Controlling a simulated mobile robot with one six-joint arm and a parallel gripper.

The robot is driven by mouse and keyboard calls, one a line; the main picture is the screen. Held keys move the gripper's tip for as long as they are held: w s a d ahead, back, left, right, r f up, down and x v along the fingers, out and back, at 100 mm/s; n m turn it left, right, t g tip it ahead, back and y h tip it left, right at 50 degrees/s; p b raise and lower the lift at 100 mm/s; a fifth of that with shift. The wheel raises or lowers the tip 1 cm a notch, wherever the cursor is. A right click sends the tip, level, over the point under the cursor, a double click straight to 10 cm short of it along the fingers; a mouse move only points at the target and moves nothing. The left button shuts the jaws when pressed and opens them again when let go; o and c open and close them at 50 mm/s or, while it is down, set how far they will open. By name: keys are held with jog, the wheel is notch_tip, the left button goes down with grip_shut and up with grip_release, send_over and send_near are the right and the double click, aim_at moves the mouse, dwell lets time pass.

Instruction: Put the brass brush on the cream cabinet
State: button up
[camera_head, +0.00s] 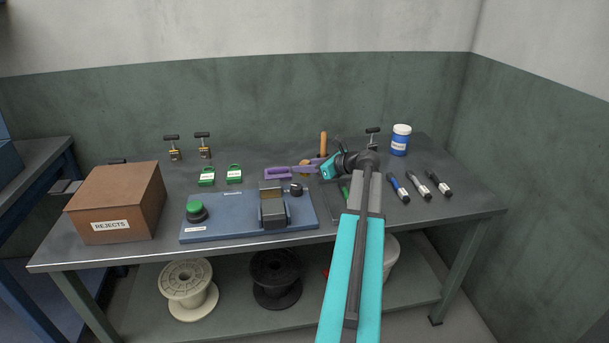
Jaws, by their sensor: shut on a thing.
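My gripper (322,168) reaches over the middle back of the workbench, at the end of my teal and grey arm. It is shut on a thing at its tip. An upright orange-brown handle (323,142) rises right at the jaws and looks like the brass brush's handle. Its lower end is hidden by the gripper and a purple tool. I cannot tell whether it touches the bench. No cream cabinet shows in this view.
The purple tool (280,173) lies just left of my gripper. A blue board (235,227) with a green button and a brown REJECTS box (118,203) stand left. A blue-and-white jar (401,140) and several markers (420,185) lie right. Spools (188,288) sit below the bench.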

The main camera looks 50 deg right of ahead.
jog(key=shift+f, duration=1.55)
jog(key=o, duration=1.1)
jog(key=shift+f, duration=0.15)
jog(key=shift+c, duration=0.2)
jog(key=shift+s+r, duration=0.1)
jog(key=shift+r, duration=0.1)
jog(key=v, duration=1.1)
jog(key=shift+s+r, duration=0.1)
jog(key=shift+s, duration=0.3)
